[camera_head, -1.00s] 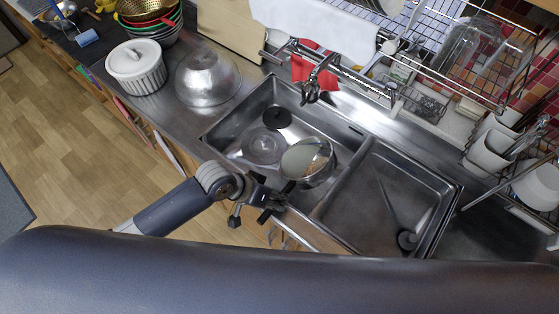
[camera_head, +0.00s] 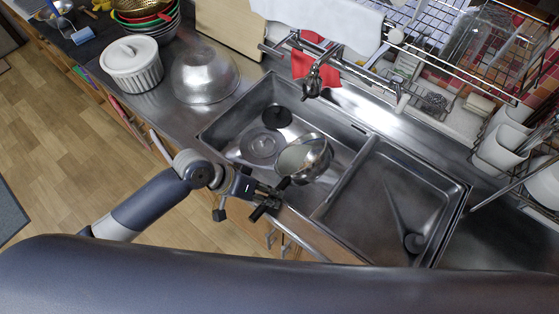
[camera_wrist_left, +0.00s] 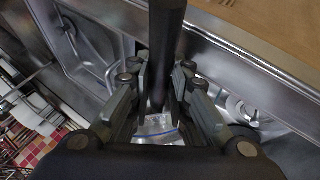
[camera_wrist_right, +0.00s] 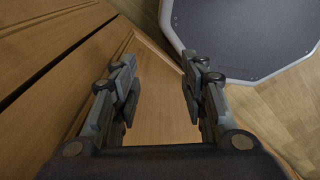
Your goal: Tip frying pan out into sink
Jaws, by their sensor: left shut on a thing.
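The frying pan (camera_head: 302,158) is a shiny metal pan over the left basin of the steel sink (camera_head: 232,118). It is tilted, with its opening and part of its outer side showing. My left gripper (camera_head: 279,192) is at the sink's front edge, shut on the pan's dark handle. In the left wrist view the black handle (camera_wrist_left: 166,45) passes between the fingers (camera_wrist_left: 160,92). Whether anything is in the pan cannot be told. My right gripper (camera_wrist_right: 157,80) shows only in its wrist view, open and empty, near wooden cabinet fronts.
The faucet (camera_head: 312,82) and a red cloth (camera_head: 304,64) are behind the basin. A round drain piece (camera_head: 262,145) lies in the left basin; the right basin (camera_head: 385,205) is mostly bare.

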